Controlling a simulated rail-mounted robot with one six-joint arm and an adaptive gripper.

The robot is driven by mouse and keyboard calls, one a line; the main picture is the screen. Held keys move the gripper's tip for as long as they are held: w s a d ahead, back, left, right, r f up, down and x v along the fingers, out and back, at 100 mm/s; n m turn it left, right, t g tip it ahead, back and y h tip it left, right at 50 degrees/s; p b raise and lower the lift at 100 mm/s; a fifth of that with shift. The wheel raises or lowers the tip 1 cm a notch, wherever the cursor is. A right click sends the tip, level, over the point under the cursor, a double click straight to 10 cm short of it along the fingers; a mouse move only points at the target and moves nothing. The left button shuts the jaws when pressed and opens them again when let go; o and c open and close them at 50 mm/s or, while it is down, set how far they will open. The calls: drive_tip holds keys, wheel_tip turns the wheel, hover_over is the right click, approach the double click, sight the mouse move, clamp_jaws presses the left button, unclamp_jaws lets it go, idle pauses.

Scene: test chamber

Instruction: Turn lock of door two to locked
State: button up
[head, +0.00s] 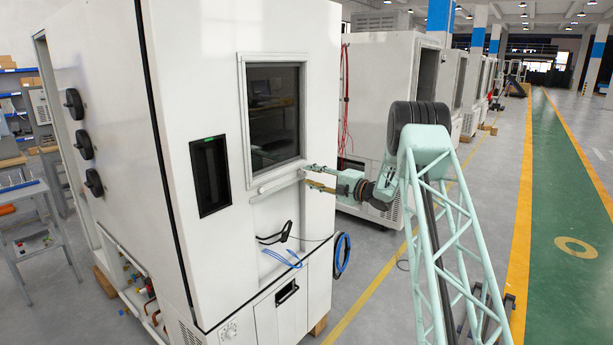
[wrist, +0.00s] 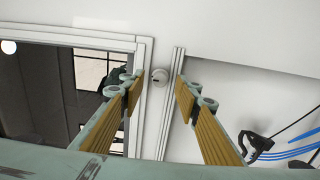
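I cannot tell how far the tips are from the door. In the head view my gripper (head: 307,176) is just below the lower right corner of the door window (head: 273,115). Which way the lock is turned cannot be made out.
A dark display panel (head: 210,175) sits left of the window. Below hang a black cable (head: 275,235) and blue cables (head: 282,258); blue cables also show at the wrist view's right (wrist: 290,150). Another white chamber (head: 385,95) stands behind my arm. The green walkway (head: 565,190) is clear.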

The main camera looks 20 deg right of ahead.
drive_tip(key=shift+x, duration=1.1)
drive_tip(key=shift+c, duration=0.2)
drive_tip(key=c, duration=0.8)
